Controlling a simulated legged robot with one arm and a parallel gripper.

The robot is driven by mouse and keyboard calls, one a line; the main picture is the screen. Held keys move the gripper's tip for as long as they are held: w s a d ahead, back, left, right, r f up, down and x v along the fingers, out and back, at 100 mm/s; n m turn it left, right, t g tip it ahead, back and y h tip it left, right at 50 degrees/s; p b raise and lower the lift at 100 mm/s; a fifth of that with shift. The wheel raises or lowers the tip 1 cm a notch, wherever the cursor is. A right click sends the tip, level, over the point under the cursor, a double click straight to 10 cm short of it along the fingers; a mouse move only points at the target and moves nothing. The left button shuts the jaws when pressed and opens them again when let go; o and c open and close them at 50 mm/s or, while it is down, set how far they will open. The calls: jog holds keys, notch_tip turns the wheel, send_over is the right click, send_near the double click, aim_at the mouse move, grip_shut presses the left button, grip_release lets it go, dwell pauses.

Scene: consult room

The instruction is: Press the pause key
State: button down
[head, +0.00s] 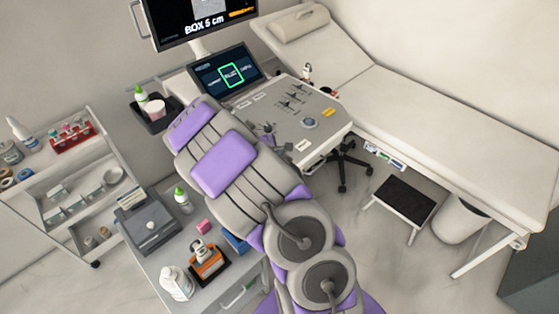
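The scanner's control panel (310,122) is at the upper middle of the head view. It is a pale slanted deck with dark sliders, a round ball (310,124), a yellow key (328,112) and several white labelled keys (302,145). The labels are too small to read, so I cannot tell which is the pause key. Above the deck, a touch screen (229,73) shows a green square. A larger monitor (200,20) above it reads "BOX 5 cm". My purple and grey body parts cover the panel's lower left edge. I cannot make out my gripper or its fingers.
A padded couch (430,105) runs along the right. A step stool (403,196), a bin (460,218) and a wheeled stool (346,167) stand near it. A cart with bottles (215,290) is at lower left, and a shelf trolley (95,150) at far left.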

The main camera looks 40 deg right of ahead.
jog(key=shift+d, duration=0.15)
jog(key=shift+a+r, duration=0.2)
jog(key=shift+a, duration=0.9)
jog(key=shift+d+f, duration=0.25)
jog(key=shift+d, duration=0.75)
jog(key=shift+a+r, duration=0.2)
jog(key=shift+a, duration=0.6)
jog(key=shift+d+f+b, duration=0.3)
jog(key=shift+d+f, duration=0.3)
jog(key=shift+d, duration=0.35)
jog(key=shift+a+r, duration=0.1)
jog(key=shift+a, duration=0.35)
jog(key=shift+d, duration=0.1)
